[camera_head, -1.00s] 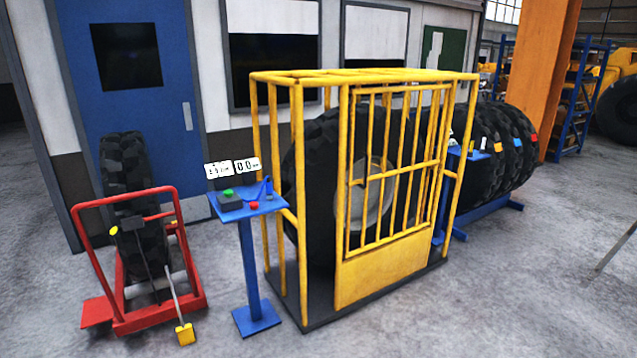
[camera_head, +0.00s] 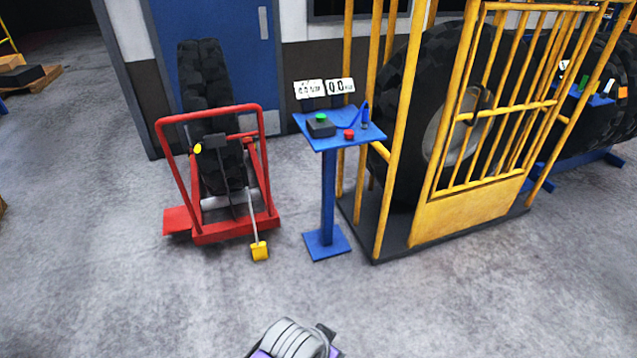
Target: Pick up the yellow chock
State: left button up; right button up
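The yellow chock (camera_head: 260,251) is a small yellow block low at the front of the red wheeled frame, a little right of its middle. A thin light rod runs from it up toward the red frame (camera_head: 235,232). It seems to rest on the grey floor, in front of the frame's base. Neither of my grippers can be made out. A grey and purple part at the bottom edge looks like my own arm, with no fingers showing.
A black tyre (camera_head: 207,95) stands in the red frame. A blue pedestal (camera_head: 327,190) with buttons stands to its right, then a yellow cage (camera_head: 470,212) around a large tyre. The floor (camera_head: 140,300) in front is clear. A pallet (camera_head: 35,88) lies far left.

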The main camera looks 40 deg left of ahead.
aim_at(259, 251)
jog(key=i+j+z, duration=0.15)
jog(key=j, duration=0.4)
jog(key=j+z, duration=0.15)
jog(key=j, duration=0.4)
jog(key=i+j+z, duration=0.1)
jog(key=j, duration=2.1)
jog(key=i+j, duration=0.1)
jog(key=j, duration=0.25)
jog(key=i+j, duration=0.15)
jog(key=j, duration=0.2)
jog(key=i+j, duration=0.1)
jog(key=j, duration=0.25)
jog(key=i+j, duration=0.15)
jog(key=j, duration=0.2)
